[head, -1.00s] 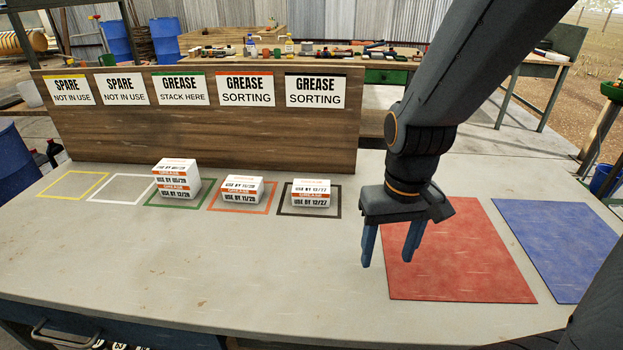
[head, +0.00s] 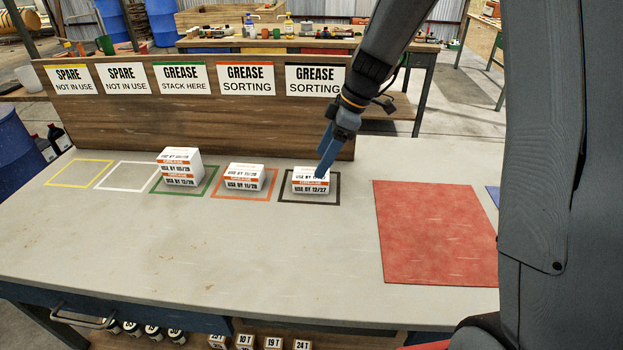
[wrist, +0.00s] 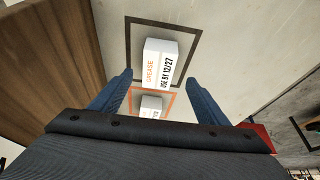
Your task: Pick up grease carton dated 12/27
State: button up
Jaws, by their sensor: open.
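The grease carton marked USE BY 12/27 (head: 310,189) is a white box with an orange band, sitting in the black square outline under a GREASE SORTING sign. It also shows in the wrist view (wrist: 163,60), beyond and between my fingers. My gripper (head: 323,170) is open, with its blue fingers just above or beside the carton's right side in the head view; contact cannot be told. In the wrist view my gripper (wrist: 118,95) holds nothing. A second carton, marked 11/28 (head: 244,184), sits in the orange outline. Stacked cartons, the lower marked 12/28 (head: 180,182), stand in the green outline.
The sign board (head: 150,125) stands close behind the cartons. Empty yellow (head: 80,173) and white (head: 126,176) outlines lie to the left. A red mat (head: 437,232) lies to the right. The front of the bench (head: 180,245) is clear.

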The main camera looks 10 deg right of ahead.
aim_at(312, 174)
jog(key=p+x, duration=0.2)
jog(key=x, duration=0.4)
jog(key=shift+w+a, duration=0.15)
jog(key=shift+a+f, duration=0.25)
jog(key=shift+f, duration=0.45)
jog(key=shift+f, duration=0.15)
jog(key=shift+c, duration=0.2)
jog(key=c, duration=1.2)
jog(key=shift+o, duration=0.2)
